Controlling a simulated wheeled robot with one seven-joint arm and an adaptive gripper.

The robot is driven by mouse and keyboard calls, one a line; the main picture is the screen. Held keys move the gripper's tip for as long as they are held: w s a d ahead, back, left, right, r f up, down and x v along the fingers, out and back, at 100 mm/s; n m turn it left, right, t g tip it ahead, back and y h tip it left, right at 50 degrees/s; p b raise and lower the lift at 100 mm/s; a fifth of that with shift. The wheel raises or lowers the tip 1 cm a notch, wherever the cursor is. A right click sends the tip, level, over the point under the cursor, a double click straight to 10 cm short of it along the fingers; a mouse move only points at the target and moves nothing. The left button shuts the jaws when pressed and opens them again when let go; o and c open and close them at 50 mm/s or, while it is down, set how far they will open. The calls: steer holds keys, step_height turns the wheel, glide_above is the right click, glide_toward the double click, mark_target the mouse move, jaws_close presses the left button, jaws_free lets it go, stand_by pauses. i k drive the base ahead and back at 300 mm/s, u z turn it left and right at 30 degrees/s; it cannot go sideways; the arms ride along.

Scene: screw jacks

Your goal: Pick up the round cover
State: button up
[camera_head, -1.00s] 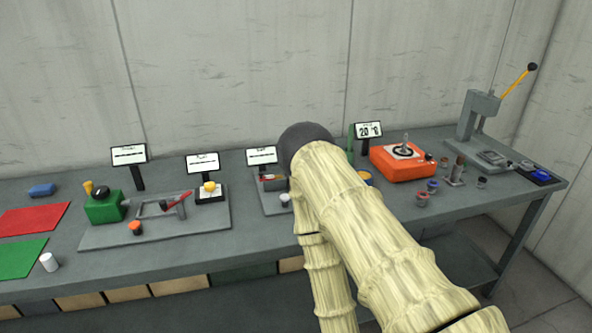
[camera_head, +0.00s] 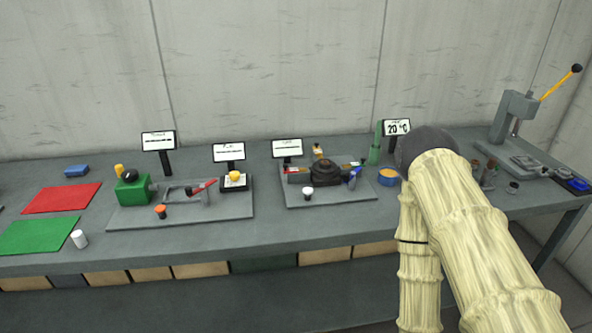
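A dark, round, stepped piece (camera_head: 327,173) sits on the middle grey base plate (camera_head: 330,199); it may be the round cover, but I cannot tell for sure at this size. My own arm, with a pale bamboo-like surface and a dark joint, crosses the right side of the view. My gripper does not show, so its state and what it holds are hidden.
Left of the plate stand a second base plate (camera_head: 130,221) with a green block (camera_head: 133,192), a red mat (camera_head: 62,198) and a green mat (camera_head: 38,236). A lever press (camera_head: 513,118) stands far right. Bare bench lies along the front edge.

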mark_target(322, 168)
steer(key=z, duration=0.1)
steer(key=k, duration=0.45)
steer(key=u, duration=0.65)
steer(key=i, duration=1.15)
steer(key=z, duration=0.85)
